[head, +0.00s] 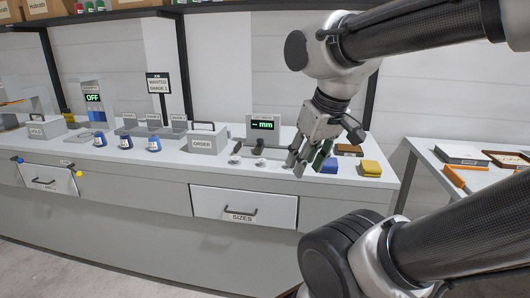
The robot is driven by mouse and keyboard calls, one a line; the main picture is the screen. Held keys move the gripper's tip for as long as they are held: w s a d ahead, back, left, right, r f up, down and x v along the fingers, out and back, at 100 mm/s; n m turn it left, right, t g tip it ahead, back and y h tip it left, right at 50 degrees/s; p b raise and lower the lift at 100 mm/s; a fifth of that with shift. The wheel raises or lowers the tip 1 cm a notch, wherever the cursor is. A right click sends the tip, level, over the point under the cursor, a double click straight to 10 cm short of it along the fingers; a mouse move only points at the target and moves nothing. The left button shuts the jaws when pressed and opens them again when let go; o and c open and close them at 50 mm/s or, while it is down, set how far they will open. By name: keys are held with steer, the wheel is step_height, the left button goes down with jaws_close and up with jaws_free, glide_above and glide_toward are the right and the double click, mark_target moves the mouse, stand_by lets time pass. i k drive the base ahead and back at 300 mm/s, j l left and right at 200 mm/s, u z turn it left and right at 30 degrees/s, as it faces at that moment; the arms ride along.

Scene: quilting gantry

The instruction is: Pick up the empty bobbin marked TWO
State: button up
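Several small things could be bobbins, and no mark TWO is legible. Three blue spool-like items with pale labels stand on the counter at left: a left one (100,139), a middle one (126,142) and a right one (154,144). Two small silvery pieces, a left one (234,159) and a right one (261,162), lie near the "mm" gauge (263,128). My gripper (308,163) hangs low over the counter, right of the gauge. Its fingers look apart, with nothing visible between them. Whether its tips touch the counter is unclear.
The grey counter (200,172) carries a box labelled ORDER (203,142), a HOLD box (46,130) and a sign post (159,85). Blue (330,166) and yellow (370,168) blocks sit right of my gripper. A side table (435,158) stands at right.

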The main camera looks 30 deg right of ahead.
mark_target(235, 161)
steer(key=i+j+z, duration=0.2)
steer(key=i+z, duration=0.25)
steer(key=i+j+z, duration=0.95)
